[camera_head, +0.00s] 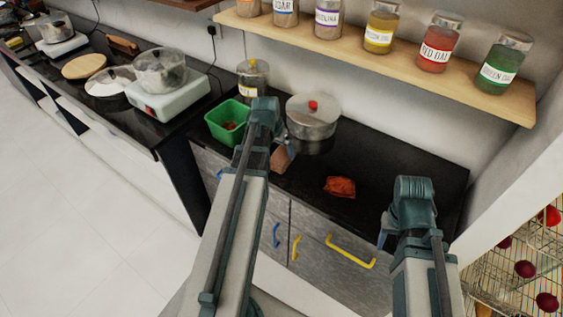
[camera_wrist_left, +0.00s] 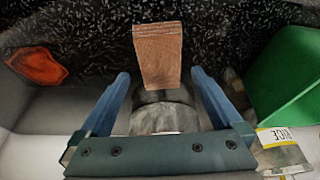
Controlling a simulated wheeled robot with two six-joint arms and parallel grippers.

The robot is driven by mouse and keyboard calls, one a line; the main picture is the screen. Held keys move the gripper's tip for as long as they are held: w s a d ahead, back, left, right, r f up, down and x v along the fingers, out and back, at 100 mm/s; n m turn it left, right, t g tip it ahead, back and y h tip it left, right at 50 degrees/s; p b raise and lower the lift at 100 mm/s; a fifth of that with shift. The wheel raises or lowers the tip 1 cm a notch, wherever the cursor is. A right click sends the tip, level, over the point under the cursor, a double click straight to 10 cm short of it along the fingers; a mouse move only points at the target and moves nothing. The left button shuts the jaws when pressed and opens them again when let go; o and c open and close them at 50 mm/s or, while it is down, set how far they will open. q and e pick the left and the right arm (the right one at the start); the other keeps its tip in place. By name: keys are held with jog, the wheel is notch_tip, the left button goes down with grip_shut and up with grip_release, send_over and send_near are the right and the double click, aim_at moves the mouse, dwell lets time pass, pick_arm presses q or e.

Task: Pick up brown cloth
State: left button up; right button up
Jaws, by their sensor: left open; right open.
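The brown cloth (camera_head: 281,158) lies on the black countertop, partly hidden behind my left arm in the head view. In the left wrist view the brown cloth (camera_wrist_left: 157,52) looks like a folded, flat-sided piece, centred beyond the fingertips. My left gripper (camera_wrist_left: 160,76) is open, with one blue finger to each side of the line to the cloth. It holds nothing, and I cannot tell the exact gap to the cloth. My right gripper (camera_head: 384,230) is open at the counter's front right, mostly hidden by its arm.
An orange-red cloth (camera_head: 339,187) lies to the right on the counter; it also shows in the wrist view (camera_wrist_left: 37,66). A metal pot (camera_head: 311,118) with a red knob stands close behind the brown cloth. A green bin (camera_head: 228,122) is to its left. A jar shelf (camera_head: 400,59) hangs above.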

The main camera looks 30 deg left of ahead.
aim_at(281, 155)
pick_arm(q)
jog(key=b+x, duration=0.5)
jog(key=shift+f, duration=0.1)
jog(key=c, duration=1.1)
